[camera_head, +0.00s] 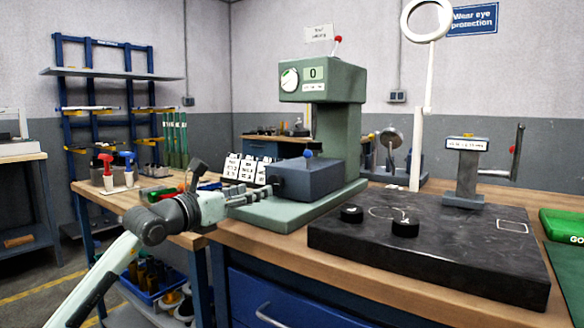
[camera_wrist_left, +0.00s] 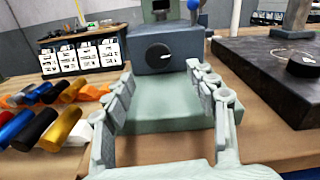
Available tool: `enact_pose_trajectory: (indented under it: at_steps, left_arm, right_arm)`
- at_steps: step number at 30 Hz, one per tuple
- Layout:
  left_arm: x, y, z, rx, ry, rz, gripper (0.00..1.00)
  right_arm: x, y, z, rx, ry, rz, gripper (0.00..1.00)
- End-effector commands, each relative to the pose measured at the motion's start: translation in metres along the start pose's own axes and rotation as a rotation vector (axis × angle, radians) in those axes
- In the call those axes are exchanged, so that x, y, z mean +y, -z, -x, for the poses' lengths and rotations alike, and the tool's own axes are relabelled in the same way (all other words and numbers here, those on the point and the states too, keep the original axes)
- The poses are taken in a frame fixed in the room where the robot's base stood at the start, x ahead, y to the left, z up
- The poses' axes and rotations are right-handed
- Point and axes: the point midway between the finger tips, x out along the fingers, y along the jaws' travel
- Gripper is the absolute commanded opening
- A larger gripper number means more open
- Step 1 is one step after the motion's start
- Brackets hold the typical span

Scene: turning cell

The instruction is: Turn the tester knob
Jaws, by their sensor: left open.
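The tester (camera_head: 338,130) is a green column machine with a round dial and a display reading 0. A blue-grey box (camera_head: 312,182) with a blue ball on top sits on its pale green base (camera_head: 290,215). In the left wrist view, the knob (camera_wrist_left: 158,53) is a dark disc with a white pointer mark on the box's front face. My left gripper (camera_head: 258,194) is in front of that face. In the left wrist view my left gripper (camera_wrist_left: 160,76) is open and empty, its fingers spread below and either side of the knob, apart from it. My right gripper is out of view.
A black slab (camera_head: 430,265) with two black pucks (camera_head: 405,228) lies right of the tester. White cards (camera_head: 248,168) stand behind the gripper. Coloured cylinders (camera_wrist_left: 60,125) lie at left in the wrist view. A magnifier lamp (camera_head: 427,20) rises behind the slab.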

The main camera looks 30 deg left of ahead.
Motion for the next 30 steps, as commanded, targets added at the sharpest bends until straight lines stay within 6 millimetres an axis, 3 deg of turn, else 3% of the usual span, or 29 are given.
enact_pose_trajectory:
  at_steps: [5, 16, 27, 30]
  left_arm:
    - [0.003, -0.001, -0.015, 0.000, -0.005, -0.001, 0.57]
    - [0.003, 0.000, -0.069, -0.001, -0.003, 0.001, 0.57]
    - [0.002, 0.002, -0.077, 0.002, -0.003, -0.001, 0.57]
    - [0.002, 0.002, -0.077, 0.002, -0.003, -0.001, 0.47]
  right_arm:
    - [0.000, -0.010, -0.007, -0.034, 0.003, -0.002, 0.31]
    - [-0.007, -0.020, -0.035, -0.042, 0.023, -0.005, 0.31]
    - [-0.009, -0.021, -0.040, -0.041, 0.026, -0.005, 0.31]
    - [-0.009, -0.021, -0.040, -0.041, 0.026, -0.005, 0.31]
